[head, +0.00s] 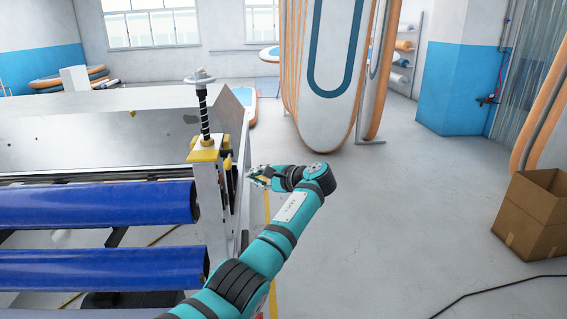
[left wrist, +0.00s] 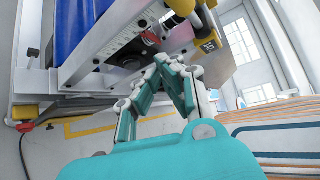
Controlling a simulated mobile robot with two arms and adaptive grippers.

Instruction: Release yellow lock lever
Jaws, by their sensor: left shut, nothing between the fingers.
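The machine's upright end frame carries yellow parts. A small yellow piece (head: 227,162), which looks like the lock lever, sits on its right side below the yellow bracket (head: 204,155). In the left wrist view a yellow and black part (left wrist: 208,44) shows at upper right, beyond the fingers; I cannot tell for sure whether it is the same lever. My left gripper (head: 260,177) is just right of the end frame, lower than the yellow piece. In the left wrist view its fingertips (left wrist: 172,63) are together and empty, apart from the yellow parts. My right gripper is not in view.
Blue rollers (head: 100,205) fill the machine's left side. A threaded rod with a handwheel (head: 199,78) rises above the bracket. Inflatable boards (head: 325,90) stand behind. A cardboard box (head: 530,215) and a black cable (head: 490,291) are at right. The floor between is clear.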

